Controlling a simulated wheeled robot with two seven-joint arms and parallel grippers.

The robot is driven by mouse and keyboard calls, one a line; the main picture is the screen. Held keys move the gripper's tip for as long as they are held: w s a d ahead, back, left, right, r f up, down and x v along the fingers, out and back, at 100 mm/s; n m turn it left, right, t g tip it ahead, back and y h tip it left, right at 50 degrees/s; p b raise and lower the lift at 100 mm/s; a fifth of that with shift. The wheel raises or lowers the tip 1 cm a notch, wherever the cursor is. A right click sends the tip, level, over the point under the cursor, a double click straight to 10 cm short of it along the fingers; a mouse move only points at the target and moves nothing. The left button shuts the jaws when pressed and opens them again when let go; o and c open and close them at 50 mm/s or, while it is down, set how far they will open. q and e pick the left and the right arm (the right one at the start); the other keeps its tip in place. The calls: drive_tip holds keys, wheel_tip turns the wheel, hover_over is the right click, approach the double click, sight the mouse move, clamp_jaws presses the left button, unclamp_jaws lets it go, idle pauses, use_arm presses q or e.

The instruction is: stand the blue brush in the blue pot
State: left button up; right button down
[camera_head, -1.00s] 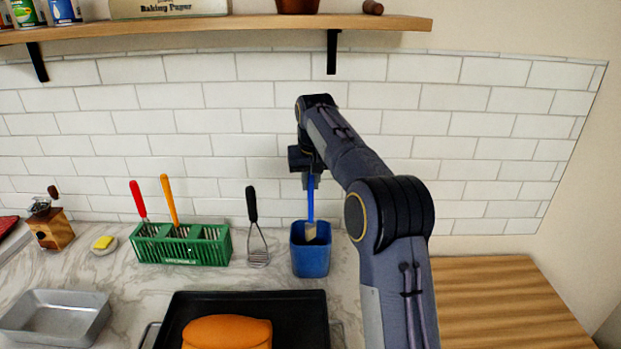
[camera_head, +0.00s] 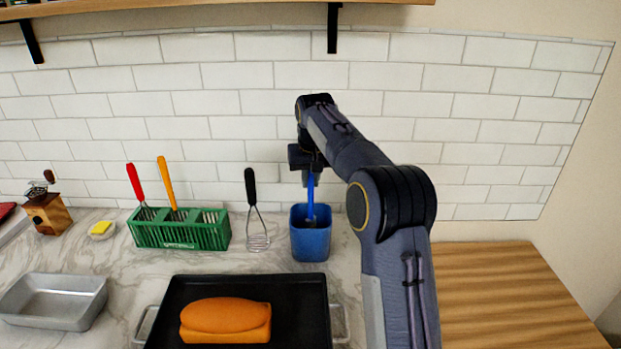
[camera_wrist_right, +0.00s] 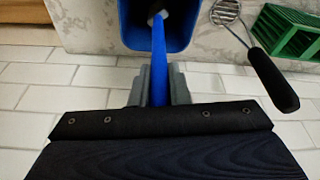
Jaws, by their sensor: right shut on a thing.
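The blue brush (camera_head: 310,194) is upright, its lower end inside the mouth of the blue pot (camera_head: 311,243), which stands on the counter near the tiled wall. My right gripper (camera_head: 309,180) is above the pot, shut on the brush's blue handle. In the right wrist view the fingers (camera_wrist_right: 159,88) close around the handle (camera_wrist_right: 159,72), and the brush's pale lower part sits within the pot's opening (camera_wrist_right: 184,40). Whether the brush touches the pot's bottom is hidden. My left gripper is not in view.
A whisk-like masher (camera_head: 255,215) stands left of the pot. A green rack (camera_head: 180,234) holds red- and orange-handled utensils. A black tray (camera_head: 291,295) with an orange loaf (camera_head: 226,321) lies in front. A wooden board (camera_head: 510,295) is at right; a shelf (camera_head: 230,11) hangs above.

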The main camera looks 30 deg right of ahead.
drive_tip(key=c, duration=1.3)
unclamp_jaws()
drive_tip(key=v, duration=0.7)
drive_tip(key=shift+r, duration=0.4)
drive_tip(key=shift+s+a, duration=0.1)
